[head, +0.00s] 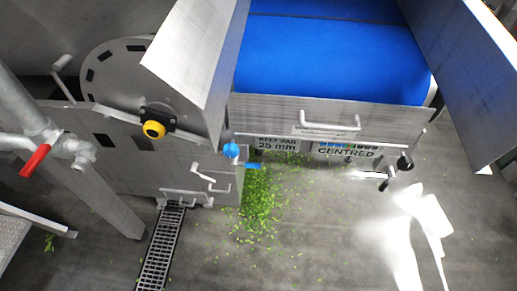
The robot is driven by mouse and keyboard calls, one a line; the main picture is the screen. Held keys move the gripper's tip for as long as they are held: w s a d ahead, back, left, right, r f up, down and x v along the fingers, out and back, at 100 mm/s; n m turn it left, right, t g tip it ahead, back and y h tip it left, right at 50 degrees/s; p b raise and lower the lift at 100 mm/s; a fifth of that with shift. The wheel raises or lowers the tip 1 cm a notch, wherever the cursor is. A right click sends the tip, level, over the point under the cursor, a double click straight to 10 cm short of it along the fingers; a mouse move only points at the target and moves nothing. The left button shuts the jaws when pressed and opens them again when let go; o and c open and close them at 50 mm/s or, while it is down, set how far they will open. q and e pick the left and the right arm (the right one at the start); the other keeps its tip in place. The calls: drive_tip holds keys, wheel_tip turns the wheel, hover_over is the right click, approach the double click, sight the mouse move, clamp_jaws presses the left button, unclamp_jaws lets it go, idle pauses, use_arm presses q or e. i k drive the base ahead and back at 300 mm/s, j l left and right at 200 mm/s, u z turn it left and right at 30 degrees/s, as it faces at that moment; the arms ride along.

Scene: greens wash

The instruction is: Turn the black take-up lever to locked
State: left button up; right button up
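The black take-up lever shows as a round black knob (405,162) on a short stem, low at the right end of the steel conveyor frame. The stem slants down and left from the knob to a small pale fitting with dark edges. A plate reading "CENTRED" (346,151) is to its left, under the frame. I cannot read any locked mark at the lever. I make out neither of my grippers in the head view, and nothing visibly touches the knob. A white, overexposed shape below the lever is too bright to identify.
The blue belt (330,55) lies above, with a handle (328,123) on its front panel. A blue knob (231,150), a yellow-and-black knob (154,129) and a red valve handle (35,160) are further left. Green scraps (260,205) and a drain grate (160,250) are on the floor.

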sight(390, 172)
drive_tip(key=z, duration=1.15)
